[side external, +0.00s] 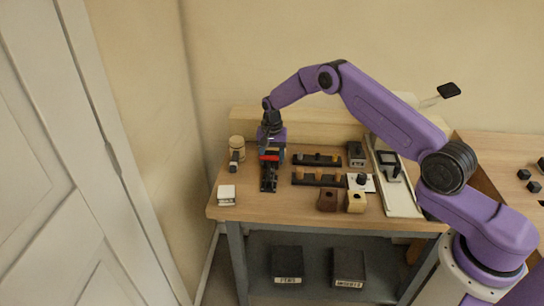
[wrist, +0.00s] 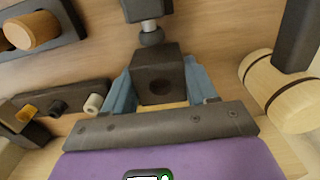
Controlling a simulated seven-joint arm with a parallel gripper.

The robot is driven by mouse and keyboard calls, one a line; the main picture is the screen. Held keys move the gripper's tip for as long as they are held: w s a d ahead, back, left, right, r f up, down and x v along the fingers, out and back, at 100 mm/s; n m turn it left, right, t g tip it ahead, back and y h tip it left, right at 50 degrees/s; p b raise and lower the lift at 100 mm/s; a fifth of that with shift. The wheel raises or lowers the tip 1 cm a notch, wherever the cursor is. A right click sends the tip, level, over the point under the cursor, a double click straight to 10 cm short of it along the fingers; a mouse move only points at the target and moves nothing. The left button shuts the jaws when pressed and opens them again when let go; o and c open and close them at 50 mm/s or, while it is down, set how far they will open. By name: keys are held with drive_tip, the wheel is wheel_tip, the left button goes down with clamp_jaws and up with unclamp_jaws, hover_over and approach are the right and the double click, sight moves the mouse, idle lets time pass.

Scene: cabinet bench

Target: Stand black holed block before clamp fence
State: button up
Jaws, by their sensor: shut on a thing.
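The black holed block (wrist: 155,68) sits between the two blue fingers of my gripper (wrist: 160,84) in the wrist view, with its round hole facing the camera. My gripper is shut on it. In the side view my gripper (side external: 272,152) is low over the back left of the bench, at the black clamp (side external: 268,183) with its red part (side external: 269,158). The block is hard to make out there. In the wrist view a clamp spindle with a rounded tip (wrist: 151,36) is just beyond the block. The fence cannot be clearly told apart, nor whether the block touches the bench.
A wooden mallet (side external: 237,148) stands left of my gripper. Peg racks (side external: 318,179) lie to its right. Brown (side external: 327,200) and tan (side external: 355,202) holed blocks sit near the front. A white item (side external: 226,194) lies front left.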

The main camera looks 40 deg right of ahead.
drive_tip(key=o, duration=1.3)
drive_tip(key=shift+r, duration=0.1)
drive_tip(key=shift+r, duration=3.35)
